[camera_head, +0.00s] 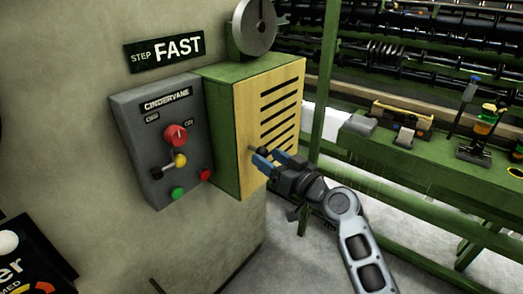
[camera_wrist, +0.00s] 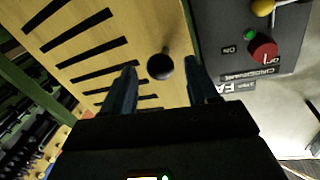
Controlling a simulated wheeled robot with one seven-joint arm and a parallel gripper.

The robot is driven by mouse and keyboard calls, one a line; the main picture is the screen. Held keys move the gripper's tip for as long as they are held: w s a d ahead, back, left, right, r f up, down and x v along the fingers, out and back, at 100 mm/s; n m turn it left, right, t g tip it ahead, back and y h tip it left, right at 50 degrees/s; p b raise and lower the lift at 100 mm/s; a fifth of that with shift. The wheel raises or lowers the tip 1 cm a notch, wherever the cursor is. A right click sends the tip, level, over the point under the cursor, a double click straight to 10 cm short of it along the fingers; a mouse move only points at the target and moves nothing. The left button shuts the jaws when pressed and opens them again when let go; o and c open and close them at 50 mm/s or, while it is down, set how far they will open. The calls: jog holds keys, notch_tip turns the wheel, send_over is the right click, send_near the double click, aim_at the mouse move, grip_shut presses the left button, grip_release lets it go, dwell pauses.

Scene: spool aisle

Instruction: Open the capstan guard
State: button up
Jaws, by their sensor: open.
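The capstan guard (camera_head: 248,122) is a yellow slotted panel on the front of a green housing (camera_head: 222,135), and it looks shut. It also fills the upper left of the wrist view (camera_wrist: 45,25). A dark round knob (camera_wrist: 161,66) stands out from the panel near its edge by the grey control box. My gripper (camera_head: 262,154) is at the panel, in front of the knob. In the wrist view my gripper (camera_wrist: 160,80) is open, with one blue finger on each side of the knob. I cannot tell whether either finger touches it.
A grey control box (camera_head: 155,135) with a red dial, a yellow-tipped lever and buttons is left of the housing. A green post (camera_head: 325,85) rises close on the right. A green bench (camera_head: 390,150) with tools stands beyond it.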

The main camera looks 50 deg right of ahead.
aim_at(266, 157)
jog(key=shift+w+d+p, duration=0.15)
jog(key=shift+w+p, duration=0.05)
jog(key=shift+w, duration=0.7)
jog(key=shift+w+d+p, duration=0.1)
jog(key=shift+w+p, duration=0.05)
jog(key=shift+w, duration=0.7)
grip_shut()
